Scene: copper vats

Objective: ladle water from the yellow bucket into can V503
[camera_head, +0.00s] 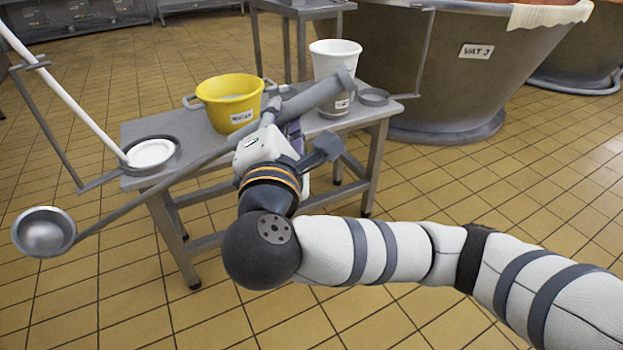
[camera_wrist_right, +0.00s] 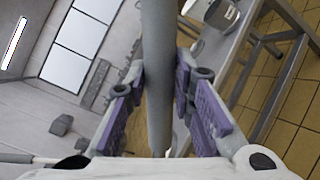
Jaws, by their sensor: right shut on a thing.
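The ladle has a round grey bowl (camera_head: 44,232) and a long grey handle (camera_wrist_right: 157,60) with a thicker end. My right gripper (camera_head: 282,115) is shut on the handle, which runs between its purple pads in the right wrist view. The bowl is off the table's left front side, over the floor, and looks empty. My left gripper is not in view.
The grey metal table (camera_head: 150,128) has a ring holder (camera_head: 374,97) at its right. At its left, a white round piece (camera_head: 150,153) on a white rod sits in another ring. A large vat marked VAT 3 (camera_head: 440,75) stands behind. The tiled floor in front is clear.

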